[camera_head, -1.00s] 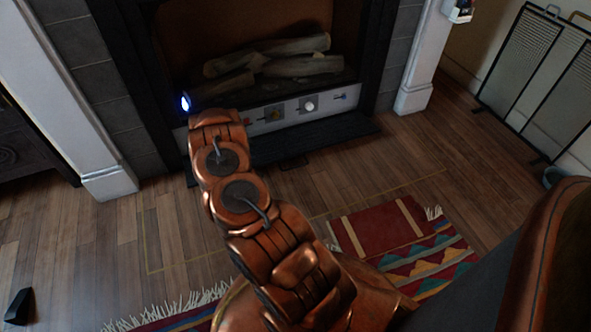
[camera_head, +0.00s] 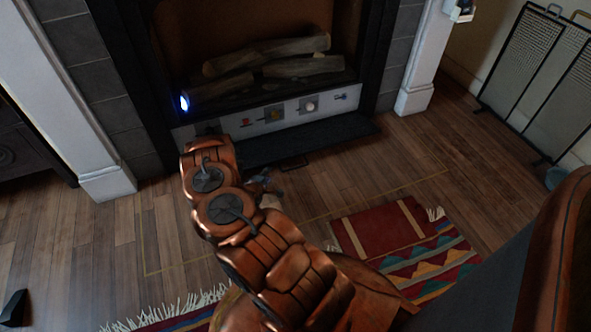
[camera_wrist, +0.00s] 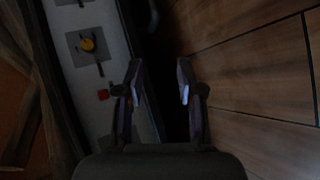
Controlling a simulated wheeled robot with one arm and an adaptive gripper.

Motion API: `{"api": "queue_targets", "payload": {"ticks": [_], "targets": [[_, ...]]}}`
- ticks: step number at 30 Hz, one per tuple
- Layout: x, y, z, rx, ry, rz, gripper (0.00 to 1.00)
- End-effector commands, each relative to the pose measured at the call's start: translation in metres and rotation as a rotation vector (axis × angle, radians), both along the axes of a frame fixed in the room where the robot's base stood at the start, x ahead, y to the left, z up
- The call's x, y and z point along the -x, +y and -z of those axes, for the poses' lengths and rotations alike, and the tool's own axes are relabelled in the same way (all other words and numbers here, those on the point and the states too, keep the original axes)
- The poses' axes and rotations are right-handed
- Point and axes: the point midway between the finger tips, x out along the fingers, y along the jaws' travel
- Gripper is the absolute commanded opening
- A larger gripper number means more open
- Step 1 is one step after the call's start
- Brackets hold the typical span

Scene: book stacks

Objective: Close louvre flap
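A long dark panel (camera_head: 325,138), which looks like the louvre flap, lies folded down below the fireplace's pale control strip (camera_head: 312,108). A small dark handle-like piece (camera_head: 294,163) shows at its front edge. Slats are too dark to make out. My gripper (camera_head: 266,186) is mostly hidden behind my copper arm, low in front of the panel's left part. In the wrist view my gripper (camera_wrist: 160,83) has its two fingers apart with nothing between them. The dark panel (camera_wrist: 145,22) runs behind the fingers, between the control strip (camera_wrist: 75,15) and the floor.
The strip carries a red button (camera_head: 246,121), a yellow knob (camera_head: 276,114), a white knob (camera_head: 311,106) and a blue switch (camera_head: 341,97). Logs (camera_head: 265,55) lie in the firebox above.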

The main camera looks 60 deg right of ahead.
Motion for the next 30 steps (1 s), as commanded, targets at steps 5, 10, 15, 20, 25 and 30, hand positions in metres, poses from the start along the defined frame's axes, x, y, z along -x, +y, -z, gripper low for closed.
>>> {"api": "queue_targets", "payload": {"ticks": [5,10,15,20,25,30], "targets": [[0.05,-0.03,0.008,0.158,0.11,0.039,0.37],[0.07,-0.042,0.003,0.232,0.158,0.056,0.37],[0.072,-0.049,0.004,0.243,0.163,0.059,0.37],[0.07,-0.063,0.01,0.239,0.164,0.06,0.37],[0.066,-0.086,0.017,0.241,0.163,0.059,0.37],[0.061,-0.107,0.023,0.239,0.164,0.057,0.37]]}}
